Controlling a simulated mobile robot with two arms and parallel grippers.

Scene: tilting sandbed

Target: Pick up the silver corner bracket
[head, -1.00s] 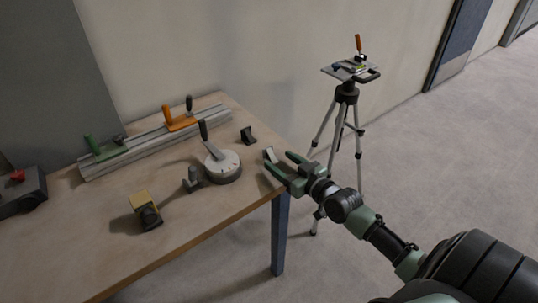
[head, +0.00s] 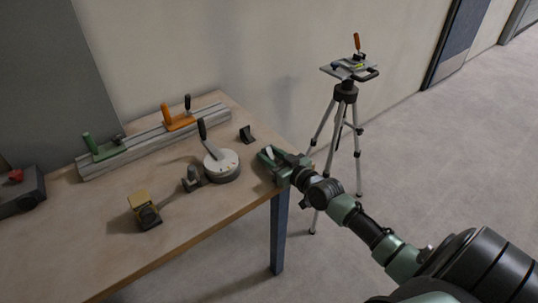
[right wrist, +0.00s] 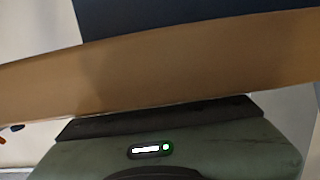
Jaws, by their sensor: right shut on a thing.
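The silver corner bracket (head: 268,152) is at the right end of the workbench, near its corner. Only a small pale part of it shows between my fingers in the head view. My right gripper (head: 268,158) is shut on it, low at the bench top. I cannot tell whether the bracket still touches the wood. The right wrist view shows my green gripper body against the bench edge, and the bracket is hidden there. My left gripper is not in view.
A dark bracket (head: 247,134) lies just behind my gripper. A round dial with a black lever (head: 222,166) stands to the left. A grey clamp-like piece (head: 191,180), a yellow-topped block (head: 145,211) and a metal rail (head: 150,143) share the workbench (head: 205,222). A tripod (head: 345,96) stands beyond the corner.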

